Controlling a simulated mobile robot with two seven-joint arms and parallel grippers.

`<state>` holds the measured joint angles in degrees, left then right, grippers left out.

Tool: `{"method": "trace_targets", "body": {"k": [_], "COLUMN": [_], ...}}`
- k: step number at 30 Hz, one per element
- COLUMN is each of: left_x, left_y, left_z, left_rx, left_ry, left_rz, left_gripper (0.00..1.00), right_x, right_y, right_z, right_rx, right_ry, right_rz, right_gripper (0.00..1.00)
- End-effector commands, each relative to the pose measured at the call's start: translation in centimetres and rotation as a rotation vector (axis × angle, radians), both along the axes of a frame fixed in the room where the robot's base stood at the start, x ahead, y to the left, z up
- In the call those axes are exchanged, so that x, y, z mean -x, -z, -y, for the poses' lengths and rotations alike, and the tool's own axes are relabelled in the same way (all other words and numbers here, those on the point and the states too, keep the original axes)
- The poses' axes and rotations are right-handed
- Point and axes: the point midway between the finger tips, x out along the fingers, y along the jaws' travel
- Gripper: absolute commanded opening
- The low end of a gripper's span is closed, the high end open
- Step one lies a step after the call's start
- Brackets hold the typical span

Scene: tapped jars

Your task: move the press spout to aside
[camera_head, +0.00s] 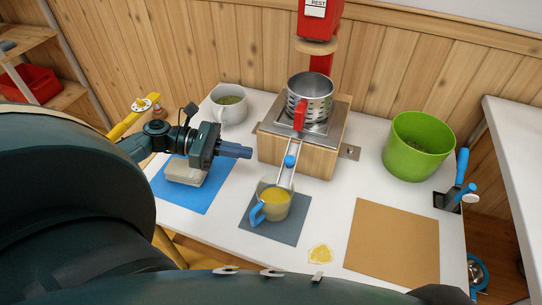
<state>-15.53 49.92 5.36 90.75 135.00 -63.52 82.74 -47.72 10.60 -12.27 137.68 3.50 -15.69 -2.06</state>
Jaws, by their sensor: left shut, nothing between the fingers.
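The press (318,140) is a wooden block with a metal plate and a perforated metal cylinder (312,92) on top, and a red piece on the cylinder's front. What looks like its spout (284,172) is a thin metal chute with a blue knob (290,161); it slants down from the press front toward a clear jug (274,200) of yellow liquid with a blue handle. My left gripper (248,152) is shut and empty, pointing right, left of the spout and apart from it in the picture. My right gripper is not in view.
A beige block (187,170) sits on a blue mat (205,198). A grey pot (229,108) stands behind my left gripper. A green bowl (418,146) is at the right, behind a bare brown mat (392,245). A yellow scrap (320,254) lies near the front.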

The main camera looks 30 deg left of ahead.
Motion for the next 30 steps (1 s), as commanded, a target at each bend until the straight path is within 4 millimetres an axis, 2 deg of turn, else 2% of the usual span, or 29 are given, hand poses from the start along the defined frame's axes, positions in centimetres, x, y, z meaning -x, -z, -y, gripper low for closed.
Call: {"method": "trace_targets", "body": {"k": [1, 6, 12, 30], "left_x": [-0.6, -2.1, -3.1, -3.6], "left_y": [0.2, 0.8, 1.1, 1.1], "left_z": [1.1, 3.9, 5.8, 6.7], "left_rx": [0.002, 0.001, -0.001, 0.000], "left_ry": [0.003, 0.002, 0.000, -0.006], "left_rz": [0.004, 0.003, 0.003, 0.001], "left_gripper": [0.00, 0.00, 0.00, 0.00], "right_x": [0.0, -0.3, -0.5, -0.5], "right_y": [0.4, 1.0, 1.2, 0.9], "right_z": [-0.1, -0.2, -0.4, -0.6], "right_rx": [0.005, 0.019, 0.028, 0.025], "right_ry": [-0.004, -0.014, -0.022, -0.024], "right_rz": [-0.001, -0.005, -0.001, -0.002], "right_gripper": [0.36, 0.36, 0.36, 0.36]}}
